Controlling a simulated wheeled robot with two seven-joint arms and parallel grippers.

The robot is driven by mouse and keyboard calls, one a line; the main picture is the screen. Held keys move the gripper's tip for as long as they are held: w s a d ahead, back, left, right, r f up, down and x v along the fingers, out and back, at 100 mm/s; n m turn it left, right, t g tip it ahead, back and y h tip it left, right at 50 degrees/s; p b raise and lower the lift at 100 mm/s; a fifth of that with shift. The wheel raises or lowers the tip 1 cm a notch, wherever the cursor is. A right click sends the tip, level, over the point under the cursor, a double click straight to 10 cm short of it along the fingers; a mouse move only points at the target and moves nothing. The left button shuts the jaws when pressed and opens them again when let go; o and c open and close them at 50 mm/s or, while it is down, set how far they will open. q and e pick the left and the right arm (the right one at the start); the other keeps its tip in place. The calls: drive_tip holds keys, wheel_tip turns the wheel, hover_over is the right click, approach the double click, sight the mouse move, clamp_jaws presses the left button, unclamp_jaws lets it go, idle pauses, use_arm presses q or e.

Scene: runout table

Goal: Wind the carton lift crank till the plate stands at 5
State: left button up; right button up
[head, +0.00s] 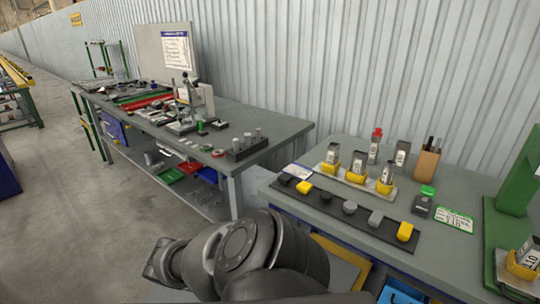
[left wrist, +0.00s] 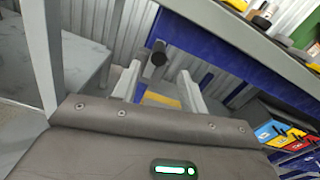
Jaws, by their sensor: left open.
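In the left wrist view my left gripper (left wrist: 159,72) is open, its two pale fingers apart. A dark round knob or handle end (left wrist: 158,52), perhaps the crank handle, shows between and beyond the fingertips, in front of blue framing; I cannot tell its distance. A yellow surface (left wrist: 160,99) shows lower between the fingers. In the head view a tan-yellow panel (head: 342,262) with dark blue edging shows below the near table; I cannot tell if it is the lift plate. No height scale or number 5 can be read. My right gripper is not in view.
The near table (head: 460,262) holds yellow-based devices (head: 357,168), a dark strip (head: 330,212) of knobs and a green stand (head: 515,185). A long workbench (head: 285,125) with tools stands beyond it at left. Coloured bins (left wrist: 270,131) show at right in the wrist view. The floor at left is clear.

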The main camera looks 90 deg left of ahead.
use_arm(q)
drive_tip(key=shift+v, duration=1.65)
